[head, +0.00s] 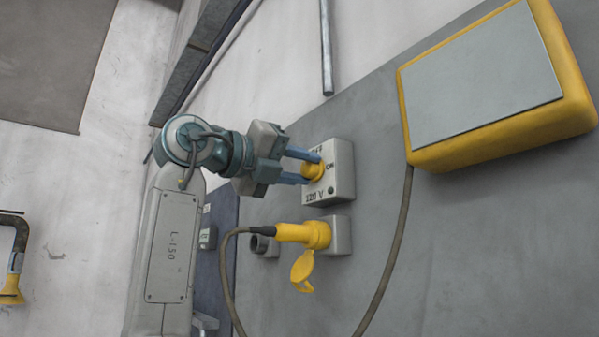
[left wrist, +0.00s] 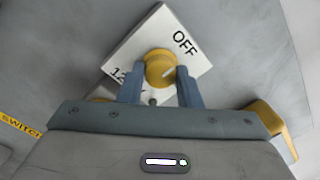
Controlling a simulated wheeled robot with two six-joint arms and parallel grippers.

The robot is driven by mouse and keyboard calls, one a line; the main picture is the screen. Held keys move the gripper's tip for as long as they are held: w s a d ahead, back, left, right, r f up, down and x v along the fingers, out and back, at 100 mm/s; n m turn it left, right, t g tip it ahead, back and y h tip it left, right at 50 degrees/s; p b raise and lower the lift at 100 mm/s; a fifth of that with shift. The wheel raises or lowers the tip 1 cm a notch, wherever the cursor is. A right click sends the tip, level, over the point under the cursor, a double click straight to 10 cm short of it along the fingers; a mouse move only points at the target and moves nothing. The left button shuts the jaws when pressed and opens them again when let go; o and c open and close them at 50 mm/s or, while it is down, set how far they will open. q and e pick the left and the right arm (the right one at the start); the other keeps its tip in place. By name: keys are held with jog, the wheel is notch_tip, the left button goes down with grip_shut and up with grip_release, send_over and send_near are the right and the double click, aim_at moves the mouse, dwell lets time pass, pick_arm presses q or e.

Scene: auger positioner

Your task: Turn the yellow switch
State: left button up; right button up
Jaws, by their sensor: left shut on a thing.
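The yellow switch (head: 314,171) is a round knob on a white box (head: 342,174) fixed to the grey panel. The box carries the words OFF and ON and a voltage label. My left gripper (head: 312,168) is shut on the yellow switch, one blue finger on each side of it. In the left wrist view the switch (left wrist: 159,68) sits between the two fingers of my left gripper (left wrist: 160,78), with the OFF label above and right of it. The fingers hide part of the box's lettering. My right gripper is not in view.
A yellow plug (head: 303,234) with a hanging cap sits in a socket just below the switch box, its cable looping down. A large yellow-framed box (head: 500,85) with a cable is at the upper right. The grey panel (head: 440,240) is bare at the lower right.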

pick_arm(q)
jog(key=shift+r+n, duration=0.15)
jog(key=shift+n, duration=0.15)
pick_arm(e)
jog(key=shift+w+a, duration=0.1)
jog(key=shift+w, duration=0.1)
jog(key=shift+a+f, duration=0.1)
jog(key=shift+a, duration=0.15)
pick_arm(q)
jog(key=o, duration=1)
jog(key=shift+c, duration=0.2)
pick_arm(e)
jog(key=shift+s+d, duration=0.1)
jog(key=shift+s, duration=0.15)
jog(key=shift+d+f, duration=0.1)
